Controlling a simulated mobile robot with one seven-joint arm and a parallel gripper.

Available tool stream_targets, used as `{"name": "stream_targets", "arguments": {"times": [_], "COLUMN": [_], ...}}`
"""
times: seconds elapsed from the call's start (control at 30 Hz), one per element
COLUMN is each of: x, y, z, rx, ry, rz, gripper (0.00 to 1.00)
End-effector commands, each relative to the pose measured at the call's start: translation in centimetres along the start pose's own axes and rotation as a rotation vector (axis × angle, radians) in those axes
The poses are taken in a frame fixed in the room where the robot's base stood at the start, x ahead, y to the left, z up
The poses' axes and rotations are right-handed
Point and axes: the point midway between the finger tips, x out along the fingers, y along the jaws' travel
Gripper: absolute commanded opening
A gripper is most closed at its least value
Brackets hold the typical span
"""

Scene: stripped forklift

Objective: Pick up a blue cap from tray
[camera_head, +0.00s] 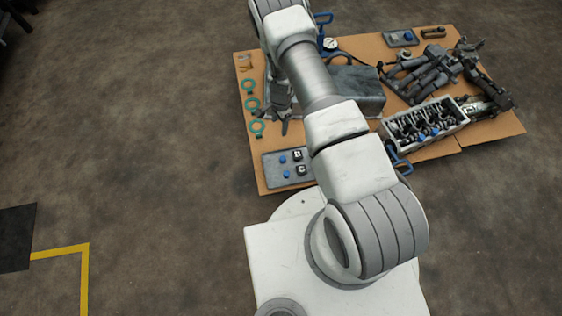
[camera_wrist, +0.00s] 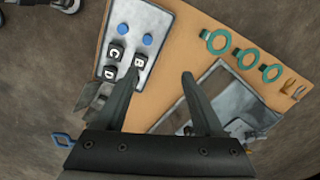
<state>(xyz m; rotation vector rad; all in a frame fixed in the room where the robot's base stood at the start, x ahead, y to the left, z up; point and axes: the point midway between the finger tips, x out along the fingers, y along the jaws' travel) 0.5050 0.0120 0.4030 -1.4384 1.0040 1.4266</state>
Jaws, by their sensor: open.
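A grey tray (camera_wrist: 136,16) lies on the cardboard at the top of the wrist view. Two blue caps stand on it apart, a left one (camera_wrist: 122,29) and a right one (camera_wrist: 148,39). Black blocks marked B, C and D (camera_wrist: 115,53) sit beside them. In the head view the tray (camera_head: 270,176) shows with a blue cap (camera_head: 282,159) and another blue cap (camera_head: 286,174). My gripper (camera_wrist: 161,73) is open and empty. Its left fingertip overlaps the tray near block B in the picture; its right fingertip appears over cardboard. I cannot tell its height.
Three green rings (camera_wrist: 246,57) lie on the cardboard sheet (camera_head: 262,183). A grey metal part (camera_head: 357,88) lies behind my arm. An engine block (camera_head: 425,125) and dark mechanical parts (camera_head: 432,73) lie to the right.

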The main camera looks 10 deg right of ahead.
Motion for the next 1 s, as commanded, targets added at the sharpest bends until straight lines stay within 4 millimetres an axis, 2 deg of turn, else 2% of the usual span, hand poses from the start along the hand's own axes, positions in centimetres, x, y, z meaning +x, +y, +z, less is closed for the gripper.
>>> {"name": "stream_targets", "arguments": {"times": [0.03,0.1,0.37,0.73,0.83,1.0], "x": [2.2,3.8,7.2,15.2,16.7,17.8], "y": [0.8,1.6,2.6,2.9,3.0,2.9], "z": [0.0,0.0,-0.1,-0.1,-0.2,-0.3], "rx": [0.016,0.036,0.059,0.058,0.058,0.058], "ry": [0.004,0.009,0.017,0.016,0.016,0.017], "rz": [0.013,0.022,0.032,0.034,0.033,0.032], "gripper": [0.70,0.70,0.70,0.70,0.70,0.70]}}
